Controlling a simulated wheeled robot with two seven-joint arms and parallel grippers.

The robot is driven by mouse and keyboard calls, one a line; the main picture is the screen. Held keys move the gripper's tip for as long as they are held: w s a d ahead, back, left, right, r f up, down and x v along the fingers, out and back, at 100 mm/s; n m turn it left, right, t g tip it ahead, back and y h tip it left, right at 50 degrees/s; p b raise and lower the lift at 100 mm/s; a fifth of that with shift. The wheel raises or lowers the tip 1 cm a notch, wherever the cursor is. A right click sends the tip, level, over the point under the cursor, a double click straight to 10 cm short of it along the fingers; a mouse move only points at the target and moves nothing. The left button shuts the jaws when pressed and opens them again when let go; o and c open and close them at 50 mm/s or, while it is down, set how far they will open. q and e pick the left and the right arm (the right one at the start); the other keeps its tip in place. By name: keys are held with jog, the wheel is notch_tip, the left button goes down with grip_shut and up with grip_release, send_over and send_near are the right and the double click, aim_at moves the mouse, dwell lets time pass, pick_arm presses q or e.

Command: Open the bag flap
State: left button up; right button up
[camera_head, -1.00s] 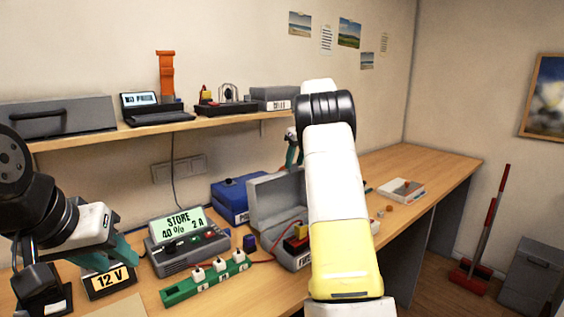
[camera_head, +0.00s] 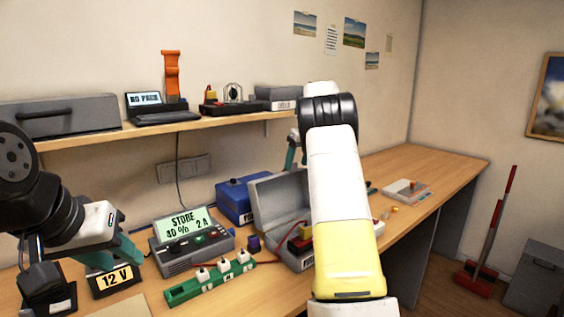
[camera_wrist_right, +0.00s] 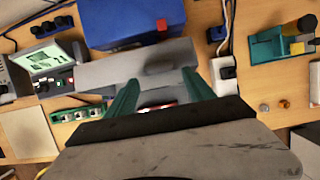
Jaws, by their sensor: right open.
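The grey bag, a box-like case, stands open at mid-bench in the head view, its flap (camera_head: 277,196) raised at the back. Its front is partly hidden behind my right arm. The right wrist view shows a grey panel (camera_wrist_right: 135,68), which looks like the flap, under and between the fingertips. My right gripper (camera_wrist_right: 160,85) has its two teal fingers spread with nothing gripped; contact with the panel is unclear. In the head view only a little teal of it shows behind the arm. My left gripper (camera_head: 116,254) is low at the left, by the 12 V sign, away from the bag.
A blue box (camera_head: 238,200) stands behind the bag. The STORE charger (camera_head: 190,243) and a green strip with white plugs (camera_head: 210,281) are to its left. A shelf (camera_head: 170,128) with devices runs above. Right of my right arm, the bench holds a small tray (camera_head: 405,190) and loose bits.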

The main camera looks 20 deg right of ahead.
jog(key=shift+r, duration=0.15)
jog(key=v, duration=0.7)
jog(key=shift+s+r, duration=0.2)
jog(key=shift+r, duration=0.05)
jog(key=shift+d, duration=0.1)
